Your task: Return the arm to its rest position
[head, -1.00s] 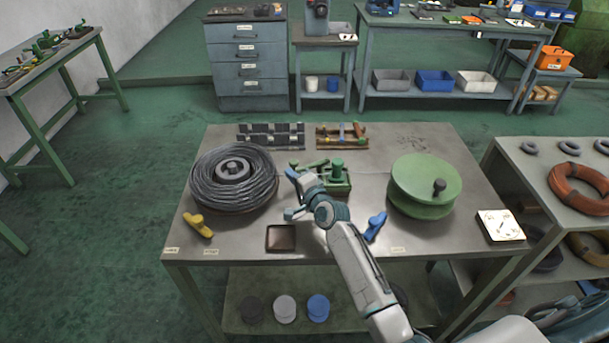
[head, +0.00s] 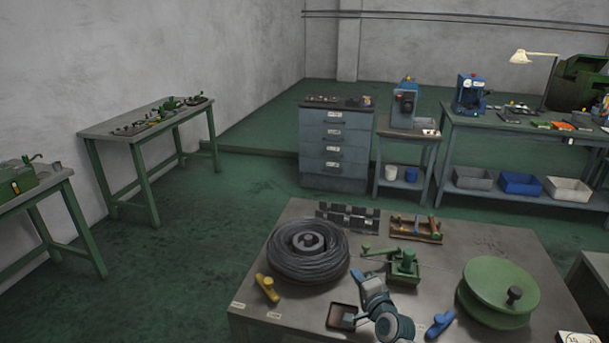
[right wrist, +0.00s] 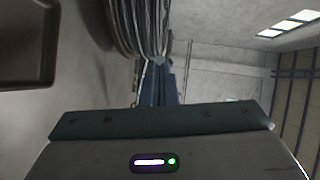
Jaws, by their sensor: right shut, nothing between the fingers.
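My right gripper (head: 360,280) is low over the near middle of the metal table (head: 400,219), beside the small dark square tray (head: 342,317). It is shut and empty. In the right wrist view its closed fingers (right wrist: 160,80) show in front of the wire coil (right wrist: 140,25), with a dark tray corner (right wrist: 25,40) at the left. In the head view only the hand and wrist of my right arm show, at the bottom edge; the rest is out of the picture. My left gripper is in no view.
Around the hand stand the dark wire coil (head: 308,260), a green device (head: 404,267), a green spool (head: 497,292), a yellow tool (head: 267,287) and a blue tool (head: 440,324). Black and wooden racks (head: 415,228) lie behind. Green floor (head: 190,260) is clear at left.

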